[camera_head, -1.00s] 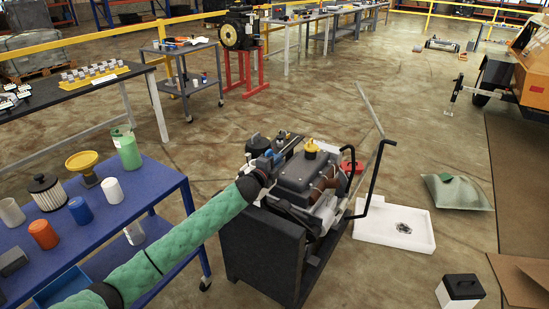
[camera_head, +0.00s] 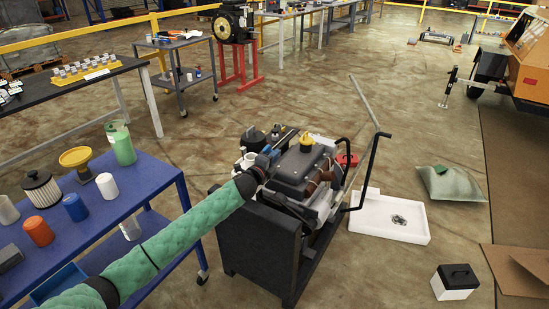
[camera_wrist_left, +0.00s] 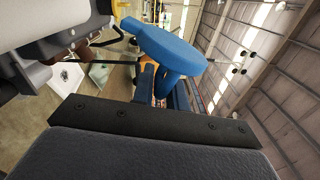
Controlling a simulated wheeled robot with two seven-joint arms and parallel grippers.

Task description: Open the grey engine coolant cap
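The engine (camera_head: 296,168) sits on a black stand in the middle of the head view, with a yellow cap (camera_head: 307,146) on top. A dark round cap-like part (camera_head: 252,138) stands at its back left, and a white part (camera_head: 248,159) is beside my wrist. I cannot tell for sure which part is the grey coolant cap. My left gripper (camera_head: 268,157), with blue fingers, is over the left side of the engine. My right gripper is not in view.
A blue cart (camera_head: 150,178) with bottles and filters stands at the left, close to my sleeved left arm. A black bent handle (camera_head: 372,165) rises right of the engine. A white tray (camera_head: 420,232) and a black-and-white box (camera_head: 455,282) lie on the floor to the right.

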